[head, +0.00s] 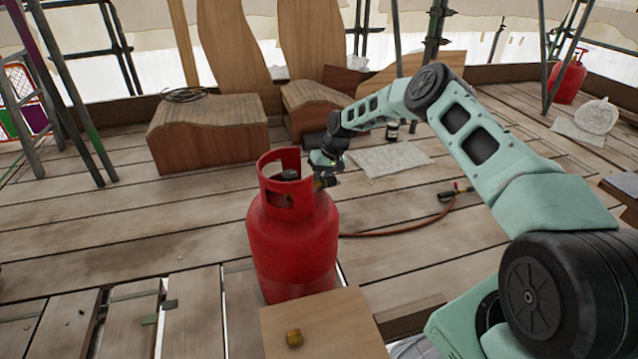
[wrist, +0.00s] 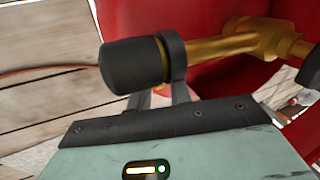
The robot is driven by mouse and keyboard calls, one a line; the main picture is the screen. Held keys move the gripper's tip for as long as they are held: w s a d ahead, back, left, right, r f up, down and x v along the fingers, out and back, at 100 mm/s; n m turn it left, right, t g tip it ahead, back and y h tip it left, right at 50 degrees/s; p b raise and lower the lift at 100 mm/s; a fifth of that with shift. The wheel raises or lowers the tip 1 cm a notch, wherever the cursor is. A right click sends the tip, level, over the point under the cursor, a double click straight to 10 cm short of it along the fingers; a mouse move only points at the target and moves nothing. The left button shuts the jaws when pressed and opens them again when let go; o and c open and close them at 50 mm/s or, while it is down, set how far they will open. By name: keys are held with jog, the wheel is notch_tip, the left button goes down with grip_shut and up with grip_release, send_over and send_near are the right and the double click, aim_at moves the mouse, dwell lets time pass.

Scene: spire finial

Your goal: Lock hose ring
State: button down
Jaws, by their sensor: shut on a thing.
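A red gas cylinder (head: 293,240) stands upright on the plank floor. At its collar is a brass valve fitting (wrist: 235,46) with a black ring (wrist: 173,56) and a black cylindrical cap or nut (wrist: 132,66) at its end. My gripper (head: 326,160) is at the right side of the collar, by the fitting. In the wrist view my gripper (wrist: 168,96) is just below the black ring and seems shut on it; the fingertips are partly hidden behind the ring and cap. An orange hose (head: 400,230) lies on the floor, running from behind the cylinder to a dark end piece (head: 447,196).
A pale sheet (head: 390,160) and a second red cylinder (head: 567,80) are to the right.

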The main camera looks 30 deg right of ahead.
jog(key=c, duration=1.3)
grip_release()
jog(key=shift+c, duration=0.2)
jog(key=p+v, duration=0.3)
jog(key=v, duration=1.4)
jog(key=shift+r, duration=0.2)
